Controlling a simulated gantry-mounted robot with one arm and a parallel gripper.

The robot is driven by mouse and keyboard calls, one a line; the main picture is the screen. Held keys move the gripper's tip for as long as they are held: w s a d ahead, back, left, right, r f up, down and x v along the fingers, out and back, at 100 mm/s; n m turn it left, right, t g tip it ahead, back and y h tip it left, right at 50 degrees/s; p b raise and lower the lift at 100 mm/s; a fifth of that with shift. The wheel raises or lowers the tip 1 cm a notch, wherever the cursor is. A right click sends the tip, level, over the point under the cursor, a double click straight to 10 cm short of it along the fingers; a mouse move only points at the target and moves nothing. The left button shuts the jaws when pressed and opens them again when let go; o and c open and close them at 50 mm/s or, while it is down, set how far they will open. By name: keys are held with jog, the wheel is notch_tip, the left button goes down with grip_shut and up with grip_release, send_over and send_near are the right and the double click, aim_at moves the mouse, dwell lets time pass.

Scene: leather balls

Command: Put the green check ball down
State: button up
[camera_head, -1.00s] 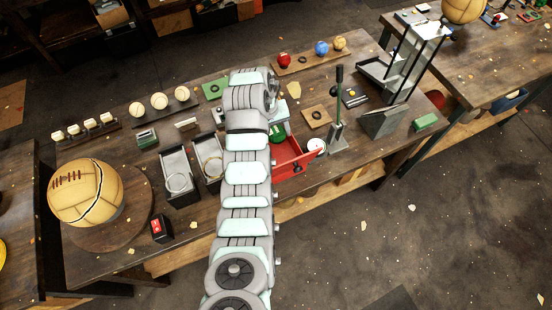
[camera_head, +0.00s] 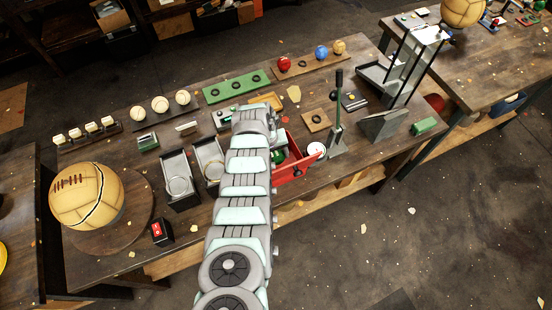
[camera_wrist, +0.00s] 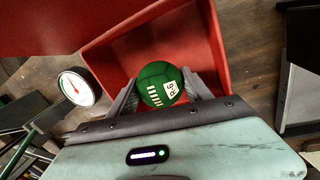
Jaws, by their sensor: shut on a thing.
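The green check ball (camera_wrist: 160,84), with white marks and a label, sits between the two grey fingers of my gripper (camera_wrist: 162,80) in the wrist view. The fingers are shut on its sides. Ball and gripper are over or inside an open red box (camera_wrist: 112,47); I cannot tell if the ball touches its floor. In the head view the red box (camera_head: 296,172) sticks out at the table's front edge, and the green ball (camera_head: 278,156) shows partly beside my arm, which hides the gripper.
A white dial gauge (camera_wrist: 76,88) stands beside the box. A lever press (camera_head: 337,120) is right of it, and grey trays (camera_head: 180,181) are on the left. A green rack (camera_head: 237,85) with dark rings lies behind. A large leather ball (camera_head: 87,197) is at far left.

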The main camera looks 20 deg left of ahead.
jog(key=shift+f+b, duration=0.6)
jog(key=shift+f, duration=0.65)
jog(key=shift+f, duration=0.2)
jog(key=o, duration=1.6)
